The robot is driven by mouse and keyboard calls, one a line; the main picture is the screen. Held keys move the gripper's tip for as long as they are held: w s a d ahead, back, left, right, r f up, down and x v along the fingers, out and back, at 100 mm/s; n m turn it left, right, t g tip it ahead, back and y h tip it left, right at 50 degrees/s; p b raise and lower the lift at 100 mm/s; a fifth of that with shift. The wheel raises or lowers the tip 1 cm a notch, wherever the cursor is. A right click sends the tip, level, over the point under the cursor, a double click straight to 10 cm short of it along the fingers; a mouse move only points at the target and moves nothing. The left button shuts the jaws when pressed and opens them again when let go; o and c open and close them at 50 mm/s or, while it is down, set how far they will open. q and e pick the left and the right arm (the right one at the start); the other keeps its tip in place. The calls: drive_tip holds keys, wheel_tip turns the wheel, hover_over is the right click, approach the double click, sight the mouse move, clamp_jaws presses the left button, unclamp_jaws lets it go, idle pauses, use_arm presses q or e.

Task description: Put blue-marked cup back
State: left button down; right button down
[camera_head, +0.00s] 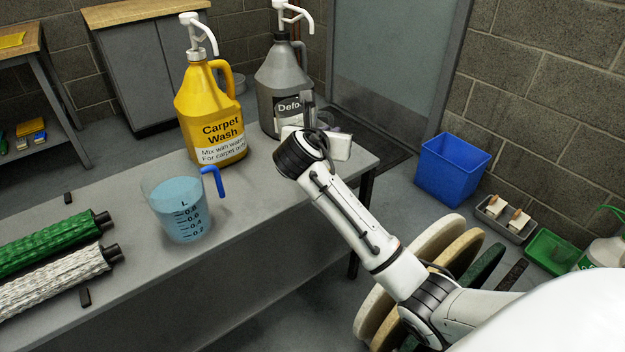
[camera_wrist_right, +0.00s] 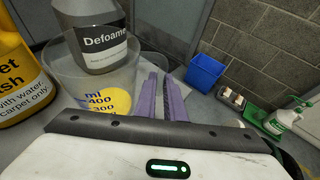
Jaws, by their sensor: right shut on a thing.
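A clear measuring jug (camera_head: 183,212) with a blue handle and dark litre marks stands upright on the grey table, with bluish contents. In the right wrist view a clear cup (camera_wrist_right: 108,76) with blue-looking ml numbers over a yellow patch is just left of my right gripper (camera_wrist_right: 160,90). The gripper is shut on this cup at its handle side. Purplish strips show there, and the exact contact is hard to see. In the head view my right gripper (camera_head: 309,108) is at the table's far right end, mostly hiding the cup. My left gripper is out of view.
A yellow Carpet Wash jug (camera_head: 207,108) and a grey Defoamer jug (camera_head: 283,75) stand at the table's back. Green and white rollers (camera_head: 50,240) lie at left. A blue bin (camera_head: 452,168) and round pads (camera_head: 437,237) are off the table at right. The table's middle front is bare.

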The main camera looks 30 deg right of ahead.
wheel_tip(320, 180, down, 5)
drive_tip(key=shift+r+b, duration=0.1)
drive_tip(key=shift+b, duration=0.7)
wheel_tip(320, 180, down, 3)
drive_tip(key=shift+f+b, duration=0.1)
drive_tip(key=shift+b, duration=0.6)
drive_tip(key=shift+f, duration=0.4)
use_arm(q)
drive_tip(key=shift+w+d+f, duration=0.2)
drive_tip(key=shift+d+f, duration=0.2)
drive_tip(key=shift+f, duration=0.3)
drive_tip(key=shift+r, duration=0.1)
use_arm(e)
drive_tip(key=c, duration=1.8)
unclamp_jaws()
drive_tip(key=shift+f, duration=0.1)
drive_tip(key=shift+c, duration=0.2)
